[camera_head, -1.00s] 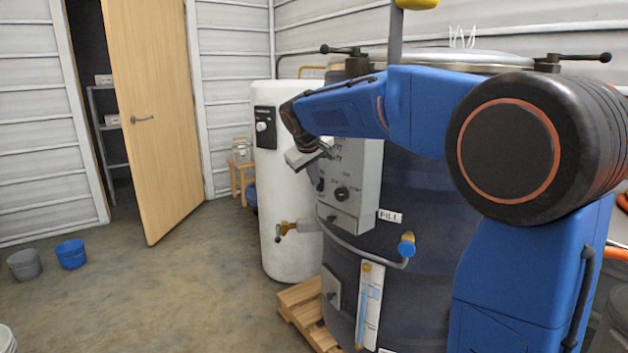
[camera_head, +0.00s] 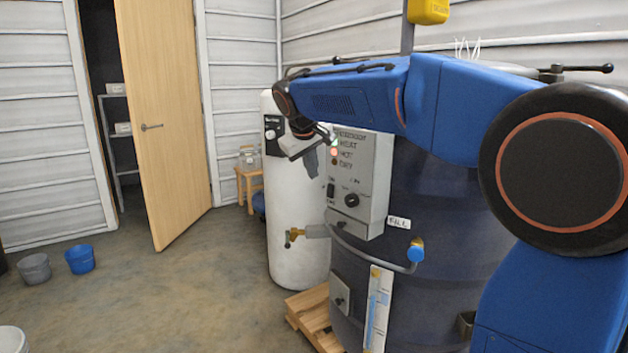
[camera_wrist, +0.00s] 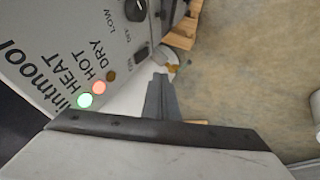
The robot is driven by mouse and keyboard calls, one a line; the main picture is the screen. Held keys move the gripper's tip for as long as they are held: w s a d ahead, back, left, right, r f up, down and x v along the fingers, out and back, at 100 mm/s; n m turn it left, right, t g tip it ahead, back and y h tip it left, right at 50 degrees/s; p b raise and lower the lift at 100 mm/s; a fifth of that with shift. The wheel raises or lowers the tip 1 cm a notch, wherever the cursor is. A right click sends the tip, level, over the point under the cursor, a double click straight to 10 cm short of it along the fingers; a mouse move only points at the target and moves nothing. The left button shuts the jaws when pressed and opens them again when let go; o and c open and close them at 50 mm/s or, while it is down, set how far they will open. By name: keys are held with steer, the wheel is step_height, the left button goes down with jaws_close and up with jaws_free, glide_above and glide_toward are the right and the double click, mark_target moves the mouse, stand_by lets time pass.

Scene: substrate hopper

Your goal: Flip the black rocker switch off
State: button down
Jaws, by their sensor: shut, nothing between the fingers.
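The black rocker switch (camera_head: 331,190) is on the lower left of the grey control box (camera_head: 371,185), left of a round black knob (camera_head: 351,200). In the wrist view the switch (camera_wrist: 141,54) looks small and dark, beyond the fingers; its tilt is too small to read. My gripper (camera_head: 312,174) is shut and empty, pointing down beside the box's upper left, above the switch and apart from it in the picture. Its fingers (camera_wrist: 162,82) also show in the wrist view. A green light (camera_wrist: 85,100) and a red light (camera_wrist: 99,88) glow; the DRY lamp (camera_wrist: 111,76) is dark.
The box is on a large dark tank (camera_head: 440,215). A white cylinder (camera_head: 292,225) stands behind it to the left. A pipe with a blue valve handle (camera_head: 416,252) runs below the box. A pallet (camera_head: 313,318) lies at the base. The floor to the left is mostly clear.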

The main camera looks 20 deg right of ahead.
mark_target(330, 191)
steer(key=shift+v, duration=1.2)
steer(key=shift+f, duration=0.2)
steer(key=shift+s+a+f, duration=0.1)
steer(key=shift+s+f, duration=0.15)
steer(key=shift+f, duration=0.3)
steer(key=shift+w+d+f, duration=1.05)
steer(key=shift+w+f, duration=0.05)
steer(key=shift+f, duration=0.35)
steer(key=shift+w+d+f, duration=1.05)
steer(key=shift+w+f, duration=0.1)
steer(key=shift+f, duration=0.25)
steer(key=shift+w+d+f, duration=1.05)
steer(key=shift+w+f, duration=0.05)
steer(key=shift+f, duration=0.35)
